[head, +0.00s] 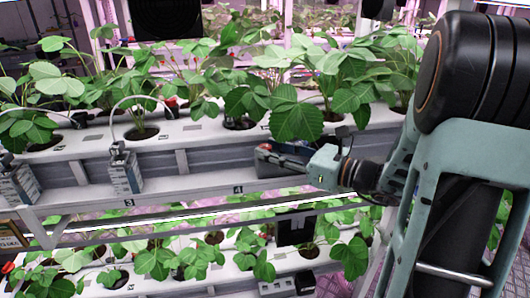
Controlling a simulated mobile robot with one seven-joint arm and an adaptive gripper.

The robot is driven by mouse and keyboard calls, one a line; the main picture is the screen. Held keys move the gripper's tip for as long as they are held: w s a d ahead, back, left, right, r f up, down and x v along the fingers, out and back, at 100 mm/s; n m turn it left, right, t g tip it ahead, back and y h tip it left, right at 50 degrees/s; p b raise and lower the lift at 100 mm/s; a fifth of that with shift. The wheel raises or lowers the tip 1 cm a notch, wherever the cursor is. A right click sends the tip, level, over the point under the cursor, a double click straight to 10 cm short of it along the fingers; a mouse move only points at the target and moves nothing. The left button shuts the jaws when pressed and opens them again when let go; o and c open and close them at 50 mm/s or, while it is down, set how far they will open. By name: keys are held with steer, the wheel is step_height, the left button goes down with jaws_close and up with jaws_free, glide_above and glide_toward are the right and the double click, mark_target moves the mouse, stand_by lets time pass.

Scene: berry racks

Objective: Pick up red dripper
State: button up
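A small red part (171,102) sits beside a plant on the upper white trough, left of centre; it may be a dripper, but it is too small to be sure. Another small red spot (265,147) shows right at the tip of my gripper (273,158). I cannot tell whether it is a dripper or touches the fingers. My gripper points left in front of the upper trough's side, just above the ledge marked 4. Its fingers are small and dark, and their opening is not clear.
Leafy plants fill the upper trough (190,133) and the lower trough (175,284). Grey boxes with white tubes stand on the ledge, one at the middle left (124,174) and one at the far left (16,184). A dark panel (296,229) hangs below my gripper.

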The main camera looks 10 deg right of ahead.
steer(key=shift+w+a, duration=0.25)
steer(key=shift+c, duration=0.5)
steer(key=c, duration=0.5)
